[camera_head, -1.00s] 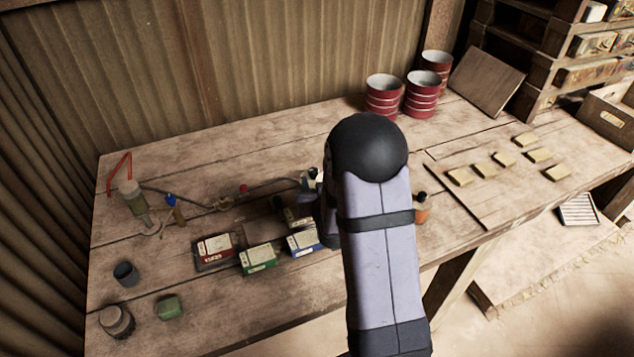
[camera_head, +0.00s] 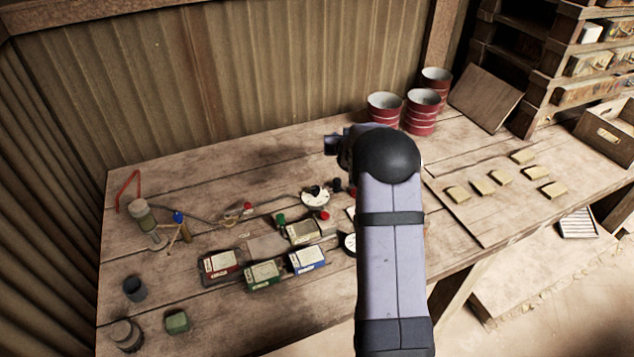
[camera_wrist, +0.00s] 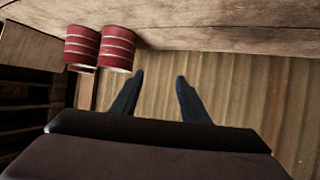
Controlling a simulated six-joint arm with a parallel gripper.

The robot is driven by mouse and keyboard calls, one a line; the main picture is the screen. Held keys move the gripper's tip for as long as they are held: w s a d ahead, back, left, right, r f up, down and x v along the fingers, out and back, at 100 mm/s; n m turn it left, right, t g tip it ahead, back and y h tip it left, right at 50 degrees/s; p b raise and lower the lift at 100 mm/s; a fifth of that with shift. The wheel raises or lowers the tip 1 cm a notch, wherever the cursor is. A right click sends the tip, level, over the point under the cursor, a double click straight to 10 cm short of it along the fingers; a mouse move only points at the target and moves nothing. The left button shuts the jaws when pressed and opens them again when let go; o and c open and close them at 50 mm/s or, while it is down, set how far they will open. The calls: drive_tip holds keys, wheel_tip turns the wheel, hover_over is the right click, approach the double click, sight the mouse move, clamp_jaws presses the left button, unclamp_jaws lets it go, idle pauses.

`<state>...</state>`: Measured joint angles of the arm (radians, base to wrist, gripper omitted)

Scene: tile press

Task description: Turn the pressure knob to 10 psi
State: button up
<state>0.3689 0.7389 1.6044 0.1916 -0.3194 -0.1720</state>
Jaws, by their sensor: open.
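A round white gauge (camera_head: 315,199) lies on the bench just left of my arm in the head view. A black knob-like part (camera_head: 337,184) and a red one (camera_head: 325,214) are beside it. A second white dial (camera_head: 349,243) is partly hidden behind my arm. I cannot tell which part is the pressure knob, and the dial figures are too small to read. My gripper (camera_head: 332,145) is above the back of the bench, beyond the gauge and apart from it. In the wrist view my gripper (camera_wrist: 160,76) is open and empty, with no knob in view.
Red cans (camera_head: 385,107) stand at the back, right of my gripper. Several labelled boxes (camera_head: 264,274) lie left of my arm. A hose (camera_head: 215,221) runs left from the gauge. Tan blocks (camera_head: 501,178) lie on the right.

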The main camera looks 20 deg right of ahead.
drive_tip(key=w+a+n+g+y, duration=0.1)
drive_tip(key=a+n+g+y, duration=0.1)
drive_tip(key=n+g+y, duration=0.5)
drive_tip(key=n, duration=0.1)
approach(315, 187)
drive_tip(key=shift+w+a+f, duration=0.1)
drive_tip(key=shift+a+f, duration=0.15)
drive_tip(key=shift+f, duration=0.05)
drive_tip(key=shift+f, duration=0.1)
drive_tip(key=shift+p+x, duration=1.45)
drive_tip(key=shift+x, duration=2.1)
drive_tip(key=shift+d, duration=0.15)
clamp_jaws()
